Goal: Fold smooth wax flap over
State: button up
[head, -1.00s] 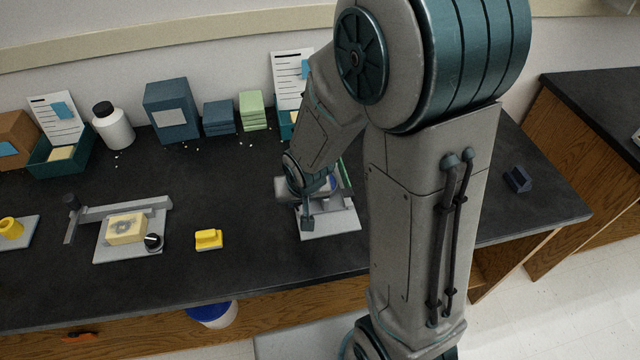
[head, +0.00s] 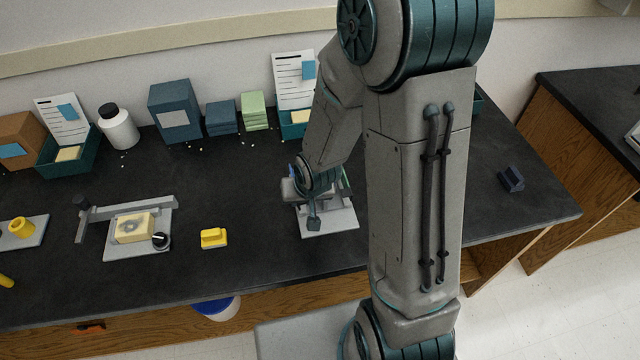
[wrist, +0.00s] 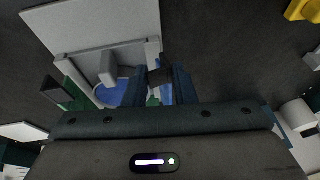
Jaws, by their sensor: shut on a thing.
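My gripper (wrist: 160,80) is shut on a small dark piece (wrist: 160,74) between its fingertips, beside the light grey fixture (wrist: 95,35). I cannot tell whether this piece belongs to the wax flap. A round blue surface (wrist: 112,94) lies at the fixture, left of the fingers, and a blue sliver shows between them. In the head view my arm comes down over the fixture's plate (head: 340,223) and hides most of what stands on it. The wax flap cannot be made out clearly.
On the dark bench, a yellow block (head: 214,238) and a plate with a cream block (head: 134,228) stand left of the fixture. Boxes (head: 174,110), a white bottle (head: 117,128) and trays line the wall. A dark holder (head: 511,179) sits at right.

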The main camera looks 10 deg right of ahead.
jog(key=shift+d+r+p, duration=0.15)
jog(key=shift+p, duration=0.4)
jog(key=shift+s+d+y+p, duration=0.1)
jog(key=shift+d+y+p, duration=0.1)
jog(key=shift+y+p, duration=0.3)
jog(key=shift+p, duration=0.4)
jog(key=shift+d+y+p, duration=0.15)
jog(key=shift+y+p, duration=0.15)
jog(key=shift+p, duration=0.35)
jog(key=o, duration=0.5)
